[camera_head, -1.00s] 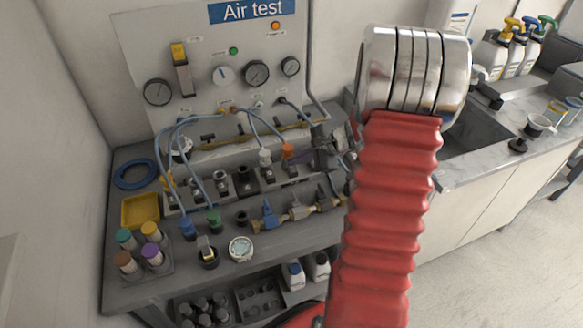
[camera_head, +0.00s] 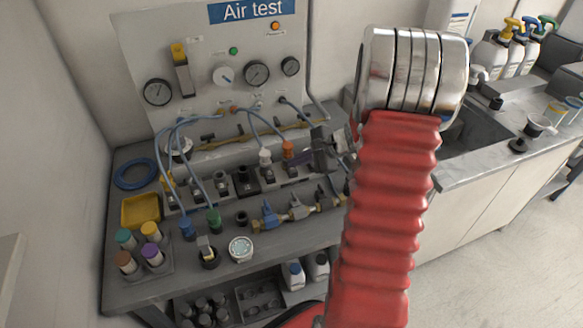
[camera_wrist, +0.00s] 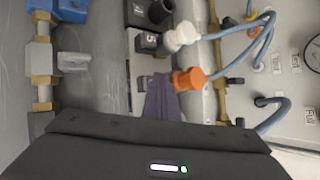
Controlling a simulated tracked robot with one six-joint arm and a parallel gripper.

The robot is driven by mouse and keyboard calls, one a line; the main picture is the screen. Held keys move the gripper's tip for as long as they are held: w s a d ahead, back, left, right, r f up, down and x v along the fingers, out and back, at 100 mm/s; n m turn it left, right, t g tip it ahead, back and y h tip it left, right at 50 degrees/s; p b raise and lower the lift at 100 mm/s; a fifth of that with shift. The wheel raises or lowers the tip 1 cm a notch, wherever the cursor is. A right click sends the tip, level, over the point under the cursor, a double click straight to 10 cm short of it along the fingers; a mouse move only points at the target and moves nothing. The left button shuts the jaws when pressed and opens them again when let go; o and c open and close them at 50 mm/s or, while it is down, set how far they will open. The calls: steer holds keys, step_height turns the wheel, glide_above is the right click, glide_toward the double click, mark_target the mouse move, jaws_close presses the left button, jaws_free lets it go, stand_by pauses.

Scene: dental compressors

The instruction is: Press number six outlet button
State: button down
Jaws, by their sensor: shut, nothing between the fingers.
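The outlet row stands along the bench below the panel. An orange plug (camera_head: 288,149) sits at its right end, and this orange plug (camera_wrist: 189,79) also shows in the wrist view. The block marked 5 (camera_wrist: 150,41) is beside it with a white plug (camera_wrist: 181,37). My gripper (camera_head: 299,160) is shut and empty at the right end of the row. In the wrist view my gripper's purple-grey fingertips (camera_wrist: 162,82) lie over the last outlet block, close beside the orange plug. They hide most of that block, including its number and button. I cannot tell whether they touch it.
Blue hoses (camera_head: 188,140) loop from the panel to the plugs. Brass valves with a blue handle (camera_head: 268,212) lie in front of the row. A gauge (camera_head: 240,249), a yellow tray (camera_head: 140,211) and coloured caps (camera_head: 150,232) stand nearer and left. A sink counter (camera_head: 485,150) is at right.

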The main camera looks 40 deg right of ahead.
steer(key=shift+r, duration=0.85)
steer(key=shift+r, duration=0.1)
step_height(320, 180, up, 5)
steer(key=shift+f, duration=0.1)
stand_by(0.5)
stand_by(0.9)
